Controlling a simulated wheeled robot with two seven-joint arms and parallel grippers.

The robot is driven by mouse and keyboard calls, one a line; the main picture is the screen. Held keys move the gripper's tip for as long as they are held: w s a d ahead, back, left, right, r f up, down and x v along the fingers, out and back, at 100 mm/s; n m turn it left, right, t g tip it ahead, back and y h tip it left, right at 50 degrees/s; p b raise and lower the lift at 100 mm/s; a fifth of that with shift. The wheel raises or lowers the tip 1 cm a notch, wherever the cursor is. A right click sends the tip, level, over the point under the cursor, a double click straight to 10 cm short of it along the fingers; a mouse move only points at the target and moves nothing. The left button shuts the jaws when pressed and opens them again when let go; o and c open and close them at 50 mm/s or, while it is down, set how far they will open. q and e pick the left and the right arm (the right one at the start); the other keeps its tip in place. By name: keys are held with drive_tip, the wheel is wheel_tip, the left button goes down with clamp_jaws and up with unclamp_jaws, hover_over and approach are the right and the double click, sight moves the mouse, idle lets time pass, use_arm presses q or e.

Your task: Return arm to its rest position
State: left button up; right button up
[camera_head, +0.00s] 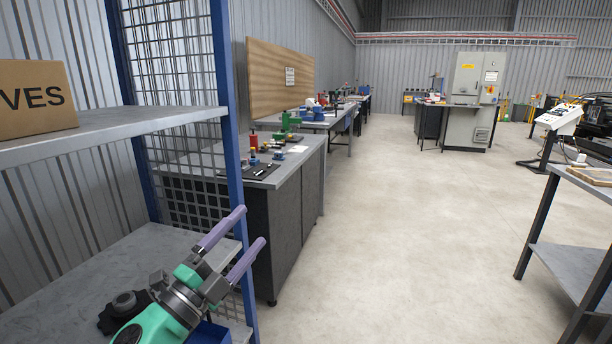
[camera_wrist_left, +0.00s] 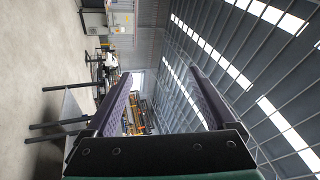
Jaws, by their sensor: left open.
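My left gripper (camera_head: 242,240) shows at the lower left of the head view, on a green and grey wrist. Its two purple fingers are apart with nothing between them, and they point up and to the right. It is in front of the blue-framed shelf. In the left wrist view, the open fingers (camera_wrist_left: 158,98) reach up the picture with only the distant hall and roof between them. My right gripper is not in view.
A shelf (camera_head: 150,118) with a blue post (camera_head: 228,150) and a cardboard box (camera_head: 36,97) stands close on the left. A dark object (camera_head: 122,304) lies on its lower board. Workbenches (camera_head: 290,175) run behind. A table (camera_head: 572,270) stands right. The middle floor is clear.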

use_arm(q)
drive_tip(key=s+a+f+n+g+y, duration=0.1)
drive_tip(key=a+f+n+g+y, duration=0.1)
drive_tip(key=a+f+n+y, duration=0.65)
drive_tip(key=s+a+f+n+g+y, duration=0.15)
drive_tip(key=a+f+n+y, duration=0.3)
drive_tip(key=f+n, duration=0.5)
drive_tip(key=s+d+f+n+g+h, duration=0.1)
drive_tip(key=s+f+n+g+h, duration=0.15)
drive_tip(key=s+f+g, duration=1.3)
drive_tip(key=s+f+t, duration=0.1)
drive_tip(key=s+f, duration=0.2)
drive_tip(key=f, duration=0.9)
drive_tip(key=s+f+t, duration=0.2)
drive_tip(key=s+f, duration=0.1)
drive_tip(key=f, duration=1)
drive_tip(key=s+a+f+g+y, duration=0.1)
drive_tip(key=s+a+f, duration=0.2)
drive_tip(key=s+f, duration=1.3)
wheel_tip(320, 180, up, 15)
drive_tip(key=p, duration=1.4)
drive_tip(key=shift+s+r, duration=0.15)
